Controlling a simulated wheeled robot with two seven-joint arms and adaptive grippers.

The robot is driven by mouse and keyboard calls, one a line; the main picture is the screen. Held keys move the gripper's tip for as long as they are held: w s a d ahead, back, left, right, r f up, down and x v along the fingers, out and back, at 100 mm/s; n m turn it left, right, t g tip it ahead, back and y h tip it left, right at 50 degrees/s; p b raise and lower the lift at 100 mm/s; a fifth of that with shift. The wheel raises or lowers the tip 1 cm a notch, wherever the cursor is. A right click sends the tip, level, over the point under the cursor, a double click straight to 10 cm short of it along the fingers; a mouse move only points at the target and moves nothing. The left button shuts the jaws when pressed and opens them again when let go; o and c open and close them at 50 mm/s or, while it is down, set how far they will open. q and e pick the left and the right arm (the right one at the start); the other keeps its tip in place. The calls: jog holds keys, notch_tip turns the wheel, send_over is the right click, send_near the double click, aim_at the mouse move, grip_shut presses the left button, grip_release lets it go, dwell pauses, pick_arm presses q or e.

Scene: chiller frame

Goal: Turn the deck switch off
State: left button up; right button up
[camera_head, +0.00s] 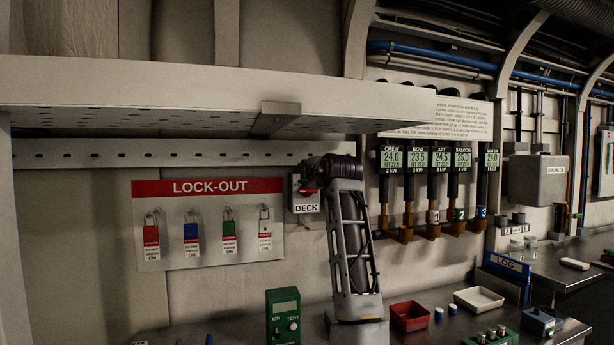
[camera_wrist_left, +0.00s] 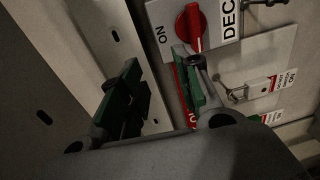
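The deck switch (camera_head: 305,193) is a small pale box with a red knob and the label DECK below it. It is on the wall, right of the lock-out board. In the left wrist view its red knob (camera_wrist_left: 192,26) shows close up, with ON printed beside it. My left gripper (camera_wrist_left: 160,85) is open, with green pads and nothing between them. The knob lies just beyond the tip of the right-hand finger; whether they touch I cannot tell. In the head view my left arm stands just right of the switch, its dark wrist part overlapping the box edge. My right gripper is not in view.
A perforated shelf (camera_head: 200,95) juts out above the switch. The lock-out board (camera_head: 208,225) with several padlocks hangs to the left. Several labelled displays (camera_head: 417,160) with pipes are to the right. A green tester (camera_head: 284,318), red tray (camera_head: 410,316) and white tray (camera_head: 479,299) are below.

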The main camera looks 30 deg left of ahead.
pick_arm(q)
jog(key=shift+s+d+f, duration=0.25)
jog(key=shift+d, duration=0.05)
jog(key=b+v, duration=0.3)
jog(key=v, duration=0.5)
jog(key=shift+s+f, duration=0.2)
jog(key=shift+f, duration=0.05)
dwell(1.1)
jog(key=shift+d, duration=0.15)
dwell(0.7)
